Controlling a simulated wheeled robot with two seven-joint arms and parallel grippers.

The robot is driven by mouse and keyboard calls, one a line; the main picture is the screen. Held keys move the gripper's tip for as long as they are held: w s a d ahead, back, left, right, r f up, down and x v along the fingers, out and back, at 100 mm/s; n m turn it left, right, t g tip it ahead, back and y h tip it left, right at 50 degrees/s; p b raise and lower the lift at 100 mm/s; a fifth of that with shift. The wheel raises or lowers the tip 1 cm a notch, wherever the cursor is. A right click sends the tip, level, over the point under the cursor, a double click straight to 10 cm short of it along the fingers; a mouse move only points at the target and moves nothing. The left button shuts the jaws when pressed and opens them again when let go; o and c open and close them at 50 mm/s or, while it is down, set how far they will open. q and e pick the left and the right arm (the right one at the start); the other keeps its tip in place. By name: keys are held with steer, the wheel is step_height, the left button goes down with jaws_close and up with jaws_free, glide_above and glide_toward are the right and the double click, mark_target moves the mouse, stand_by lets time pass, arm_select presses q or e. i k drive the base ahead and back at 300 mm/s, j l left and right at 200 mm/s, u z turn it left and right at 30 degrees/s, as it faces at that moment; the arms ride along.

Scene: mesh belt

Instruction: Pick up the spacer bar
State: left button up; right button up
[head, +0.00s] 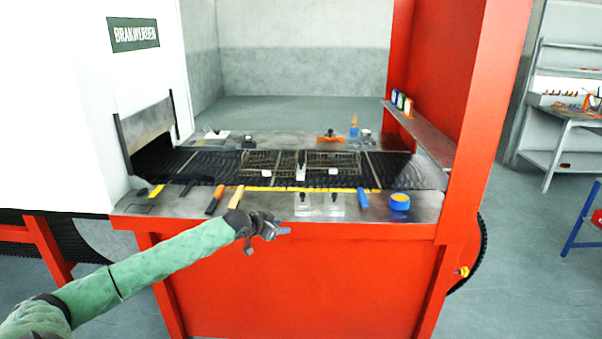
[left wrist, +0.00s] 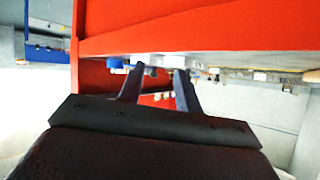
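I cannot tell for sure which piece is the spacer bar. A short blue bar (head: 362,198) lies at the front ledge, right of two clear blocks (head: 318,205). A small upright pale piece (head: 301,172) stands on the mesh belt between two wire baskets (head: 333,161). My left gripper (head: 284,231) is in front of the red machine front, just below the ledge edge and left of the clear blocks. In the left wrist view its two dark fingers (left wrist: 160,75) stand apart with nothing seen between them. My right gripper is not in view.
The dark mesh belt (head: 208,164) runs left into the white machine's opening. A blue tape roll (head: 400,201) sits at the ledge's right, with handled tools (head: 236,197) at its left. A red post (head: 470,120) and shelf (head: 420,135) bound the right side.

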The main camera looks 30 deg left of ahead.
mark_target(301, 169)
steer(key=i+j, duration=1.2)
steer(key=j, duration=0.1)
